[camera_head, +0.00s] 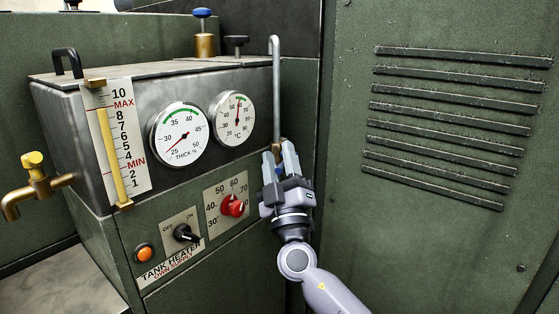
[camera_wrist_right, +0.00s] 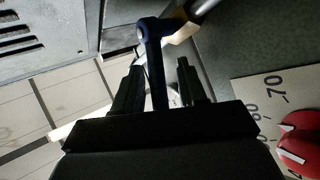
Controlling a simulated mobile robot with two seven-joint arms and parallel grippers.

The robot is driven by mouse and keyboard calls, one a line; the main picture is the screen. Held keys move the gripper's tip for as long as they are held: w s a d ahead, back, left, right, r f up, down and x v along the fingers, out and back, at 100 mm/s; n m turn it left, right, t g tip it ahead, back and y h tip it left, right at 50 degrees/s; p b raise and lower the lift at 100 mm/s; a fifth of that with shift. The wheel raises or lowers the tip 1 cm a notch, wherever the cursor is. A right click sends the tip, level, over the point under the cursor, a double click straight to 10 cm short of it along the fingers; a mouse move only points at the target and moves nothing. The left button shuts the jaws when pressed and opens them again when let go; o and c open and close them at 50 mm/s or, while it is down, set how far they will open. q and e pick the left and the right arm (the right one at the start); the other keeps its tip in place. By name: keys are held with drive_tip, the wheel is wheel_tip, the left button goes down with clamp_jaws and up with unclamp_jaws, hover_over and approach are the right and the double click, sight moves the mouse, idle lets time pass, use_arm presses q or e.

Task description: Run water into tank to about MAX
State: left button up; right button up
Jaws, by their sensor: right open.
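The tank (camera_head: 205,85) is a grey metal box with a level gauge (camera_head: 138,170) on its front left, numbered 1 to 10 with red MIN and MAX. Its sight tube (camera_head: 107,140) looks yellow along most of its length; I cannot tell the exact water level. A grey pipe (camera_head: 276,80) runs down at the tank's right. My right gripper (camera_head: 279,160) is open at the pipe's lower end. In the right wrist view, a blue valve lever (camera_wrist_right: 155,65) stands between its open fingers (camera_wrist_right: 157,85); contact is unclear. My left gripper is out of view.
A brass tap (camera_head: 35,185) sticks out at left. Two dials (camera_head: 180,135), a heater switch (camera_head: 185,233) and a red knob (camera_head: 233,206) are on the front. A green louvred cabinet (camera_head: 430,230) stands close on the right.

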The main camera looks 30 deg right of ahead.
drive_tip(key=shift+v, duration=3.55)
